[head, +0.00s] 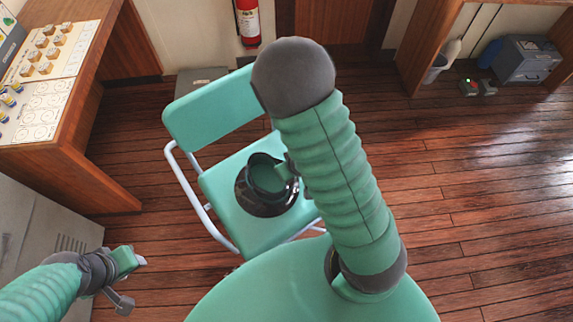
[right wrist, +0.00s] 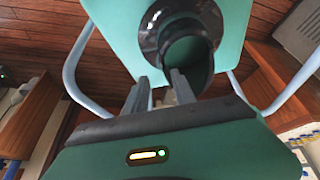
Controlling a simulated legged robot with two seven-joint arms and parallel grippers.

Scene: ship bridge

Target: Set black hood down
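The black hood (head: 267,203) sits on the green seat of the folding chair (head: 222,192), its round opening facing up. It is glossy, with a wide base and a narrower collar. The right wrist view also shows the hood (right wrist: 158,33) on the seat. My right gripper (right wrist: 160,78) is at the hood's collar, its two dark fingers apart with a gap between them. I cannot tell whether a finger touches the collar. In the head view my right arm hides part of the hood's right side. My left gripper (head: 131,284) is empty and open at the lower left, away from the chair.
A fire extinguisher (head: 248,22) hangs behind the chair. A grey box (head: 525,60) is under a desk at the upper right. The wooden floor at right is clear.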

